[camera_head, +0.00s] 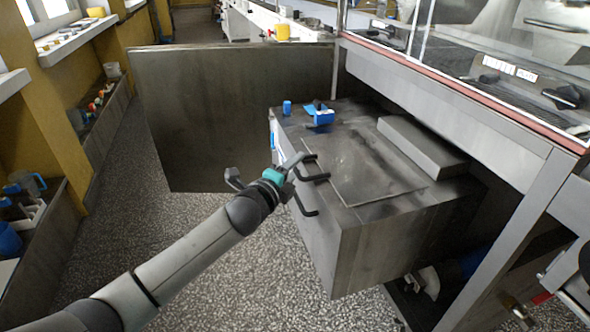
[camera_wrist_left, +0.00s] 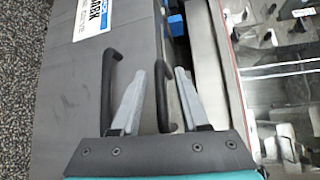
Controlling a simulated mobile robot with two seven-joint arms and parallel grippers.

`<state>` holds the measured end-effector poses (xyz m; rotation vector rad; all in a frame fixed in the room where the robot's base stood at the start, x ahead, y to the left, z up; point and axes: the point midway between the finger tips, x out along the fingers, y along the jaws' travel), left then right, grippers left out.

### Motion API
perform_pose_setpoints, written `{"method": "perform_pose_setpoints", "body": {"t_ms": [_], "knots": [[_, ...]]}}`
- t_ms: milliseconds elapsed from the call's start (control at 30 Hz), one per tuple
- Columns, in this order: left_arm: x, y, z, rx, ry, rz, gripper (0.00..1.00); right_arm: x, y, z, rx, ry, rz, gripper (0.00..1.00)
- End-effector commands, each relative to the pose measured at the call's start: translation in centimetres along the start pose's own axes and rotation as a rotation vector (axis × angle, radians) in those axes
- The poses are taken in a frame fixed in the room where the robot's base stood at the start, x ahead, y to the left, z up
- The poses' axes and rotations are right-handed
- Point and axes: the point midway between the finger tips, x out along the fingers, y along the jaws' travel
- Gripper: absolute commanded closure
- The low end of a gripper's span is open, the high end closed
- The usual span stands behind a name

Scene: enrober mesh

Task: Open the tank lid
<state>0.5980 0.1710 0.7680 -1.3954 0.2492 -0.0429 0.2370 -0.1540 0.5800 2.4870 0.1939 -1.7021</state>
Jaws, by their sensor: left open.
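The tank (camera_head: 345,240) is a grey metal box that sticks out from under the machine. Its lid (camera_head: 365,160) is a flat dark plate lying closed on top. A black lid handle (camera_head: 314,178) is at the lid's front edge, and a second black handle (camera_head: 305,208) is lower on the tank's front face. My left gripper (camera_head: 293,165) is open beside the lid handle. In the left wrist view, the lid handle (camera_wrist_left: 161,95) shows between the open fingers (camera_wrist_left: 160,72), and the front handle (camera_wrist_left: 107,85) is left of them. Contact cannot be told. My right gripper is out of view.
Blue fittings (camera_head: 319,116) stand on the tank's far end. A raised grey block (camera_head: 420,147) lies beside the lid, close under the machine frame (camera_head: 470,105). A large grey panel (camera_head: 230,110) stands behind the tank. The speckled floor (camera_head: 130,225) to the left is clear.

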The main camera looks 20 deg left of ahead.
Motion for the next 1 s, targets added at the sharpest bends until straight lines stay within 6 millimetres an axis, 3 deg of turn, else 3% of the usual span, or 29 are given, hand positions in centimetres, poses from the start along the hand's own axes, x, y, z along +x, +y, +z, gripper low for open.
{"method": "perform_pose_setpoints", "body": {"t_ms": [267,667,1000], "knots": [[0.07,-0.03,-0.03,0.000,0.001,0.000,0.56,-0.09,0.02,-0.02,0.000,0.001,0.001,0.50],[0.05,0.03,-0.03,0.000,0.000,0.001,1.00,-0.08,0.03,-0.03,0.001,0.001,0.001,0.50],[0.04,0.15,-0.03,-0.001,0.000,0.003,1.00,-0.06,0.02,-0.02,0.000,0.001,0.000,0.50]]}}
